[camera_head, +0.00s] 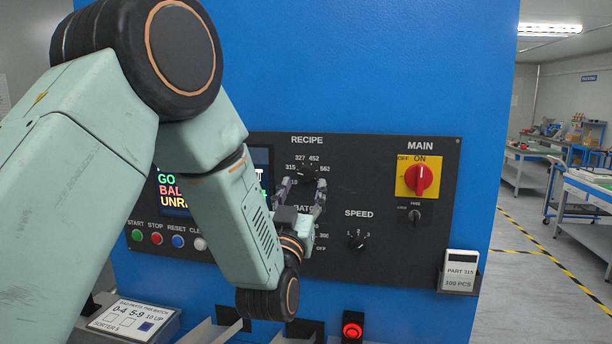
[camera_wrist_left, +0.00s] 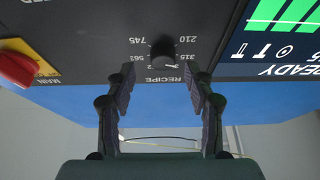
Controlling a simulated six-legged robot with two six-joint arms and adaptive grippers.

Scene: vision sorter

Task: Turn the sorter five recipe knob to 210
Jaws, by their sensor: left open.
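The recipe knob (camera_head: 307,172) is a small dark knob on the black control panel, under the RECIPE label. Numbers 315, 327, 452 and 562 show around it; the 210 mark is partly hidden. My left gripper (camera_head: 303,184) is open, its fingers one on each side of the knob in the picture. In the left wrist view the panel is upside down. The knob (camera_wrist_left: 163,48) shows just beyond the gap between my open fingertips (camera_wrist_left: 161,76), with 210, 315, 562 and 745 near it. Contact is not visible, and I cannot tell which number the knob points to.
A red main switch (camera_head: 420,180) on a yellow plate is right of the knob. A speed knob (camera_head: 357,242) is below right, and a card holder (camera_head: 460,271) reads PART 315. My left arm covers part of the screen (camera_head: 172,192) and the batch dial.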

